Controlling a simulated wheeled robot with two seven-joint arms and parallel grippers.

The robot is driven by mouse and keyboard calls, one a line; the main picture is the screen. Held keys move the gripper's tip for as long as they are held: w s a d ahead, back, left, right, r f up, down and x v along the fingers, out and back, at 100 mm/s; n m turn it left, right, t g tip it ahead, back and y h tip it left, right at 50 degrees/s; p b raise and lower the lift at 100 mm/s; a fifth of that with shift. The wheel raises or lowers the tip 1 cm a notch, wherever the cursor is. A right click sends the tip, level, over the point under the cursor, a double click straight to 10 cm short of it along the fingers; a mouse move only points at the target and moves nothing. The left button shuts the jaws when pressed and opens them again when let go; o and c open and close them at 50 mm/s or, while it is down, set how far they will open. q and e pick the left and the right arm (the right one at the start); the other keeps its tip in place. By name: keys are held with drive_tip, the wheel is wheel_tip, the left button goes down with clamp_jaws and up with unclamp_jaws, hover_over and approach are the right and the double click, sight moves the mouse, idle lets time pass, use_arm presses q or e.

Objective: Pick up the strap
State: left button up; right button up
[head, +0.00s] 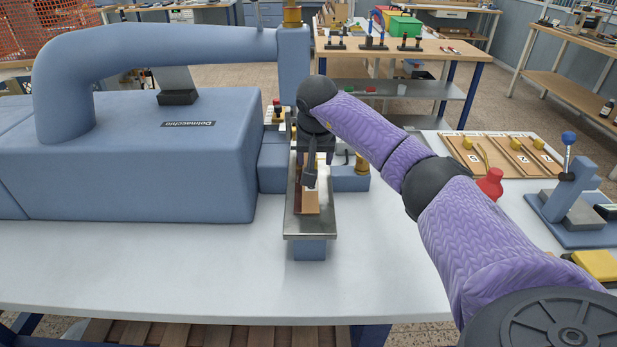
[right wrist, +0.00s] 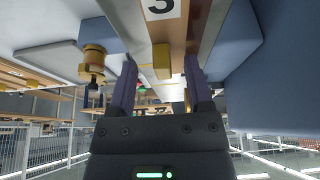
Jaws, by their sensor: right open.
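My right gripper (head: 311,178) reaches down over the narrow metal bed (head: 310,236) of the blue-grey stamping machine. In the right wrist view its two dark fingers (right wrist: 160,68) stand apart, with a yellow block showing between them. A dark reddish-brown strip (head: 297,198), which may be the strap, lies along the left side of the bed beside a tan board (head: 312,202). The wrist view shows the tan board (right wrist: 158,30) with a "3" label and a brown strip (right wrist: 198,22) next to it. The gripper hides part of the bed. My left gripper is out of view.
The stamping machine (head: 160,165) fills the left, with its blue column (head: 294,65) close to my gripper. A red knob (head: 490,184), numbered tan boards (head: 515,152) and a small blue press (head: 575,200) stand right. The white table's front (head: 180,275) is clear.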

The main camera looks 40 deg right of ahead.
drive_tip(key=shift+w+f, duration=0.1)
clamp_jaws()
idle(0.4)
